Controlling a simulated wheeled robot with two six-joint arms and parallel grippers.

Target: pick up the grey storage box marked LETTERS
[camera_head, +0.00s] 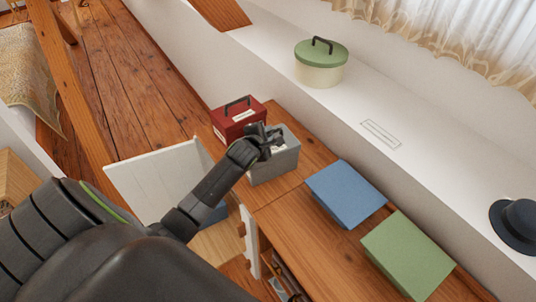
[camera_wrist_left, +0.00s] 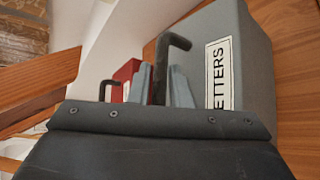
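The grey storage box (camera_head: 275,164) stands on the wooden desk, beside a red box. In the left wrist view the grey box (camera_wrist_left: 249,61) shows its white label, of which "ETTERS" can be read, and its black handle (camera_wrist_left: 160,62). My left gripper (camera_head: 271,141) is over the box's top and hides part of it. In the wrist view its two grey fingers (camera_wrist_left: 160,88) are close together on either side of the handle, with no clear gap. My right gripper is not in view.
The red box (camera_head: 238,119) stands just behind the grey one. A blue box (camera_head: 345,193) and a green box (camera_head: 408,254) lie along the desk (camera_head: 290,225). A round green-lidded box (camera_head: 319,72) and a dark hat (camera_head: 516,224) sit on the white ledge (camera_head: 405,119).

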